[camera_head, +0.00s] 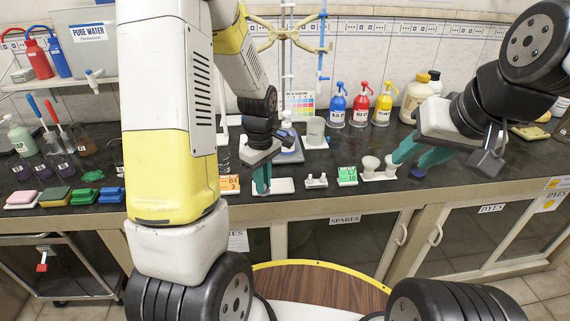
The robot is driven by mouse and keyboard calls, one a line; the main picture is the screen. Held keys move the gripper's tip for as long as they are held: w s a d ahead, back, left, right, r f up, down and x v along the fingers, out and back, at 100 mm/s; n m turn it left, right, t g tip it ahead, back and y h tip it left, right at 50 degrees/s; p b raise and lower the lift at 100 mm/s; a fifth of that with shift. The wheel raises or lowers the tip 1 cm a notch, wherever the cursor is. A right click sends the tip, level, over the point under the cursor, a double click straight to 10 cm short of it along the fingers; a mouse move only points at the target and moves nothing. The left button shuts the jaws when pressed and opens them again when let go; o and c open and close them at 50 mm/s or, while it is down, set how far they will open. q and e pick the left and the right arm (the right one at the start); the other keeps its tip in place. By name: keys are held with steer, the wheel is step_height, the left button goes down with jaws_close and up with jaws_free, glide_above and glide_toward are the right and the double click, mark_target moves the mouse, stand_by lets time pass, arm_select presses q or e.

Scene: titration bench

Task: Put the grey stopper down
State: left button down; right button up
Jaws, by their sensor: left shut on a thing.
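My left gripper (262,180) points down with its teal fingers close together. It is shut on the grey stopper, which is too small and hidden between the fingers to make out. The fingertips are just over a small white tray (283,186) near the front of the dark bench; I cannot tell whether the stopper touches it. My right gripper (421,157) is at the right over the bench, its teal fingers apart with nothing seen between them.
Right of the tray are a small white holder (316,181), a green-labelled block (347,175) and two white cups (370,164). An orange-labelled block (229,184) is at its left. A burette stand (288,60), a beaker (315,130) and coloured bottles (361,105) stand behind.

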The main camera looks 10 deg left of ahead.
arm_select(q)
steer(key=w, duration=0.8)
steer(key=shift+w+d+f, duration=0.15)
steer(key=shift+d+f, duration=0.25)
steer(key=shift+w+f, duration=0.1)
steer(key=shift+f, duration=1.65)
steer(key=shift+f, duration=0.1)
steer(key=c, duration=1.4)
jaws_free()
